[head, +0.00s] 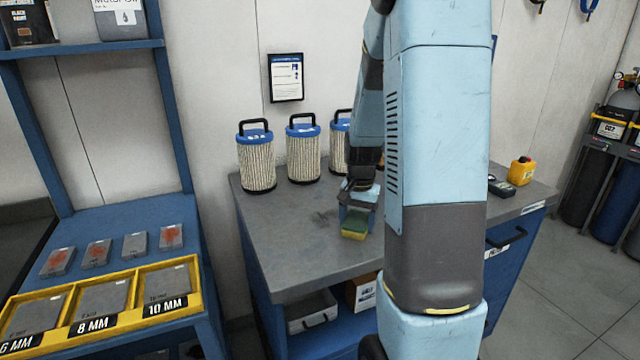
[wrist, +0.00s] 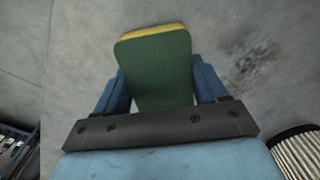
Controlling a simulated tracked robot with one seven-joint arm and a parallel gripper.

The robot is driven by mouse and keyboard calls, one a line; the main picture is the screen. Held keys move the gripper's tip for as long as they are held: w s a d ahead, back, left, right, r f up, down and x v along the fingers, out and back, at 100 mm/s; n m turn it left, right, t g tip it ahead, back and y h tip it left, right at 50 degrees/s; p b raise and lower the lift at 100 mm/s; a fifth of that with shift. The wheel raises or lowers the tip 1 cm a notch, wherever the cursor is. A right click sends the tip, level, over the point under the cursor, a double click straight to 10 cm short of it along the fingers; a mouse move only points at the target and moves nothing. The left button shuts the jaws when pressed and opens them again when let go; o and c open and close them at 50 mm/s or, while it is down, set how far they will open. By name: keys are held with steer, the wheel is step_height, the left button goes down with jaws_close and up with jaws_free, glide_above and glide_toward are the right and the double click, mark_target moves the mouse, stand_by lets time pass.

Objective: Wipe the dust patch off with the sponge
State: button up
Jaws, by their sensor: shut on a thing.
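The green and yellow sponge (head: 355,223) is held in my gripper (head: 357,212) over the grey bench top. In the wrist view the sponge (wrist: 157,70) sits between the two blue fingers of my gripper (wrist: 157,88), its green side facing the camera. The dust patch (head: 325,215) is a dark, faint smudge on the bench top, left of the sponge in the head view. It also shows in the wrist view (wrist: 250,72), to the right of the sponge and apart from it. I cannot tell whether the sponge touches the bench.
Three filter cartridges with blue caps (head: 256,160) stand along the back of the bench (head: 275,245). A yellow bottle (head: 520,171) and a small dark device (head: 502,187) are at its right end. A blue rack with yellow trays (head: 130,275) stands on the left. The bench's front left is clear.

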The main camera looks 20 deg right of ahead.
mark_target(357, 220)
step_height(357, 220, up, 3)
steer(key=shift+f, duration=0.1)
steer(key=shift+r, duration=2.6)
steer(key=shift+a+f, duration=0.1)
